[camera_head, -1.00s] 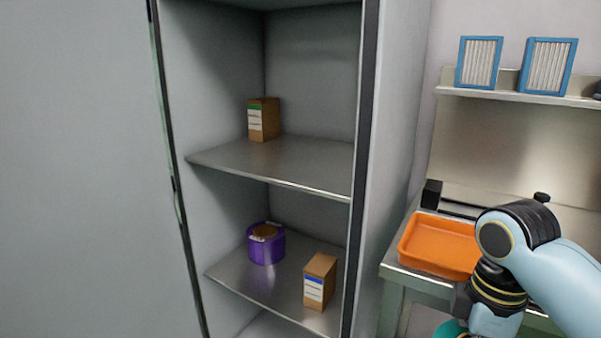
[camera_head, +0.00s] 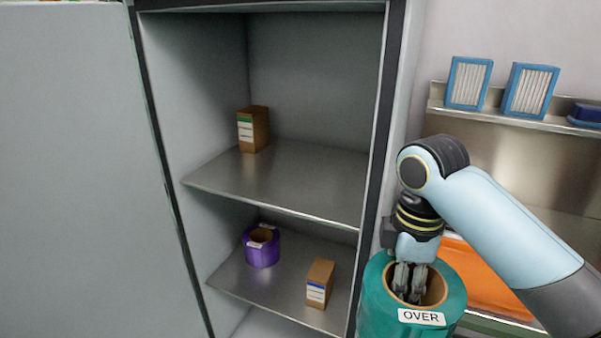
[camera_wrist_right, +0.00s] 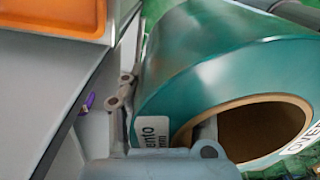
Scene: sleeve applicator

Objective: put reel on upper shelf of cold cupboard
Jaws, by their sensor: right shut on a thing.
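The teal reel (camera_head: 376,312), with a brown core and a white label reading OVER, hangs in my right gripper (camera_head: 409,292) in front of the cupboard's right edge. In the right wrist view the teal reel (camera_wrist_right: 215,55) fills much of the picture. One finger shows at its outer side and another at its core, so the gripper is shut on its wall. The cold cupboard stands open. Its upper shelf (camera_head: 300,180) holds a brown box (camera_head: 253,130) at the back left, with bare room to the right. My left gripper is not in view.
The lower shelf (camera_head: 240,281) holds a purple reel (camera_head: 262,252) and a brown box (camera_head: 319,284). The cupboard's right post (camera_head: 378,150) stands between the shelves and my right arm. An orange tray (camera_head: 480,275) lies behind the arm. Blue-framed filters (camera_head: 468,83) stand on a wall shelf.

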